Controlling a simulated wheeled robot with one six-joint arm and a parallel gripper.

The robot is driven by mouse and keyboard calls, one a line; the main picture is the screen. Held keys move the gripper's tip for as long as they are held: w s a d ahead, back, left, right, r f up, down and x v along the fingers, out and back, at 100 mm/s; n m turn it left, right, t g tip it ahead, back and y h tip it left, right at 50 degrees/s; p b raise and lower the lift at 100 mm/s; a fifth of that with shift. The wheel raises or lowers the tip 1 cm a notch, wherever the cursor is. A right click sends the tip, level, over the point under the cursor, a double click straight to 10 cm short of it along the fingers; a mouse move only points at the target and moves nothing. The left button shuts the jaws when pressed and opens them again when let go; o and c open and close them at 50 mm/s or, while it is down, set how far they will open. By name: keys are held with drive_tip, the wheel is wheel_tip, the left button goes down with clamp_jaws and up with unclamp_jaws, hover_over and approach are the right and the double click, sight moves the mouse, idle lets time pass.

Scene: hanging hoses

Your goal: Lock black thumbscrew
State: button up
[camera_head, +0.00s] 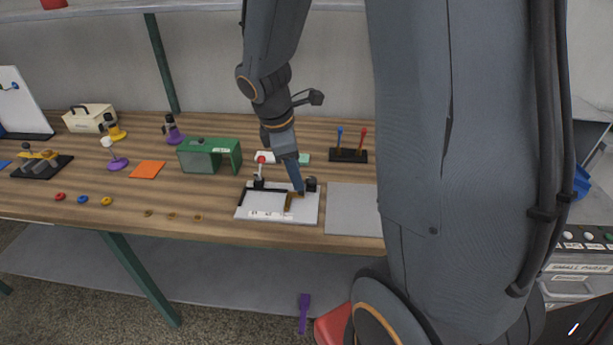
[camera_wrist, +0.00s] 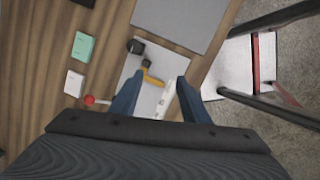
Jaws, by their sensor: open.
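A white fixture plate (camera_head: 246,212) lies near the front edge of the wooden bench. A black knob (camera_head: 311,184), which looks like the black thumbscrew, stands at its back right; it also shows in the wrist view (camera_wrist: 136,46). A brass-yellow angled piece (camera_head: 289,204) sits beside it, also in the wrist view (camera_wrist: 151,78). A red-knobbed lever (camera_head: 261,160) stands at the plate's back left. My gripper (camera_head: 298,187) is open above the plate, its blue fingers spread apart and empty in the wrist view (camera_wrist: 158,82). The knob lies beyond the fingertips there, apart from them.
A bare grey panel (camera_head: 352,210) lies right of the plate. A green bracket-like block (camera_head: 203,156) stands to the left. A black base (camera_head: 348,156) with blue and red levers stands behind. Small white (camera_wrist: 74,83) and green (camera_wrist: 83,46) boxes lie near the plate.

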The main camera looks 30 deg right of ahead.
sight(311, 179)
drive_tip(key=w+d+f+n, duration=0.1)
drive_tip(key=d+f+n, duration=0.1)
drive_tip(key=w+d+f+n+h, duration=0.1)
drive_tip(key=w+d+f+n, duration=0.1)
drive_tip(key=f, duration=0.1)
drive_tip(key=w+d+f+n, duration=0.2)
drive_tip(key=f, duration=0.1)
drive_tip(key=shift+w+d, duration=0.2)
drive_tip(key=shift+d, duration=0.2)
drive_tip(key=shift+h, duration=0.3)
drive_tip(key=c, duration=1.1)
drive_tip(key=shift+o, duration=0.2)
